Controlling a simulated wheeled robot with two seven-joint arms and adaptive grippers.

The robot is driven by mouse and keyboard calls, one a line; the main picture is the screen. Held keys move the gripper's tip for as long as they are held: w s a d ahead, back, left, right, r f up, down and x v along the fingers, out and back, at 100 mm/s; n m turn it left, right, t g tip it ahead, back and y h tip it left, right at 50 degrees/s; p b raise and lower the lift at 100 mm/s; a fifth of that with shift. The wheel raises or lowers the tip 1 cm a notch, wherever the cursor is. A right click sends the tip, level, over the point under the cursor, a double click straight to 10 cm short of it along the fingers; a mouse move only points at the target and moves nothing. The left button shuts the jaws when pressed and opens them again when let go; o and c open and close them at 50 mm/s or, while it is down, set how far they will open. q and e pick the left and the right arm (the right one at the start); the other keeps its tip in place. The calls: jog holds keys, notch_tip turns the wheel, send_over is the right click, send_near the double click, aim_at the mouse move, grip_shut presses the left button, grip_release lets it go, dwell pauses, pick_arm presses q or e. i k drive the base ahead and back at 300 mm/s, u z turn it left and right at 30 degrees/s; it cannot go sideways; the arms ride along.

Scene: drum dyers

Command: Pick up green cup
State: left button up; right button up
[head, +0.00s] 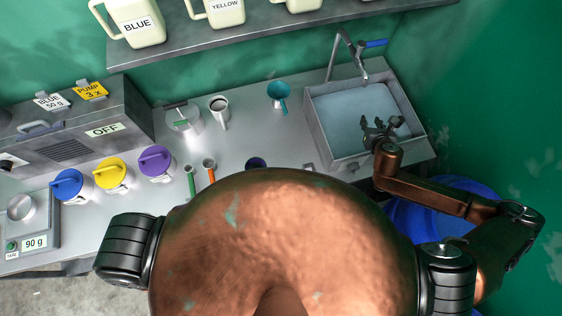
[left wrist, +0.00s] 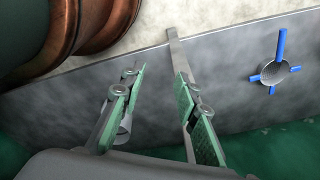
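A small measuring cup with a green handle (head: 191,182) lies on the grey counter in the head view, left of a similar one with an orange handle (head: 210,170). It is the only small green-handled piece I see, and its lower end is close to my body's edge. My left gripper (left wrist: 157,88) shows in the left wrist view, open and empty, its green-padded fingers apart in front of a grey panel. It is hidden in the head view. My right gripper (head: 382,130) is over the sink, with its fingers apart and nothing visible between them.
A scale (head: 40,243) is at far left. A sink (head: 322,130) is at right. A blue-handled valve (left wrist: 277,70) is on the panel. My body hides the counter's front.

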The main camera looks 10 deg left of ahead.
aim_at(254, 163)
jog(key=z, duration=0.1)
jog(key=k, duration=2.1)
jog(key=u, duration=0.8)
jog(key=i, duration=0.5)
